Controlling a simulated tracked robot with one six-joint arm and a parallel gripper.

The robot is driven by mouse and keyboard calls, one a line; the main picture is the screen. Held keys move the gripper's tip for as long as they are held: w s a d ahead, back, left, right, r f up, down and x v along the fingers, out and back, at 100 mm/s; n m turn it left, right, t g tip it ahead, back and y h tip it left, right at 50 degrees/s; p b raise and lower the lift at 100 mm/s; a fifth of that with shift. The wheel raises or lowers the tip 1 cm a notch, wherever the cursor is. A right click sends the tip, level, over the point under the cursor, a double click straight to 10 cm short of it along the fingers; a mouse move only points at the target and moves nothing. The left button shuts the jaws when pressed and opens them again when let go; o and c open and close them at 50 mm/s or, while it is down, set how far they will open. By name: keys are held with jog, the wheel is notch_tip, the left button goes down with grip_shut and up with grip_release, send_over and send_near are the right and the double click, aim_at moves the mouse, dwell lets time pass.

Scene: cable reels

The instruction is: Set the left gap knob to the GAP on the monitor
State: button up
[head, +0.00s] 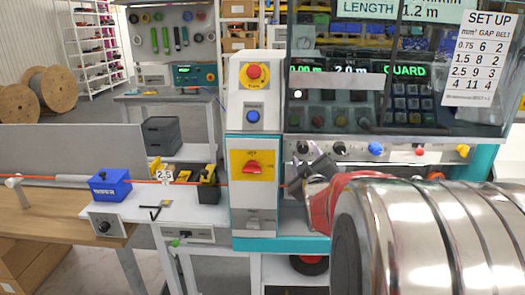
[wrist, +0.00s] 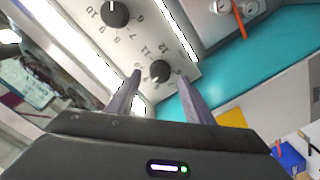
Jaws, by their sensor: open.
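The left gap knob (head: 303,147) is a black dial on the machine's front strip. In the wrist view the same knob (wrist: 160,70) sits on a pale panel with printed numbers, 11 and 12 among them. Its pointer is too small to read. My gripper (wrist: 158,76) is open, its two fingertips on either side of this knob; contact cannot be told. In the head view my gripper (head: 312,170) is just below the knob. The monitor (head: 400,10) reads LENGTH 1.2 m; no GAP line shows in the visible part.
A second black knob (head: 340,148) is to the right; in the wrist view it (wrist: 115,13) has numbers 6 to 10. Blue (head: 375,149), red (head: 419,152) and yellow (head: 463,151) controls follow. A SET UP sheet (head: 483,58) hangs upper right. A red switch (head: 252,167) is left.

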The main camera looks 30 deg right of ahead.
aim_at(303, 150)
jog(key=shift+x, duration=1.7)
jog(key=shift+c, duration=0.5)
jog(key=c, duration=0.9)
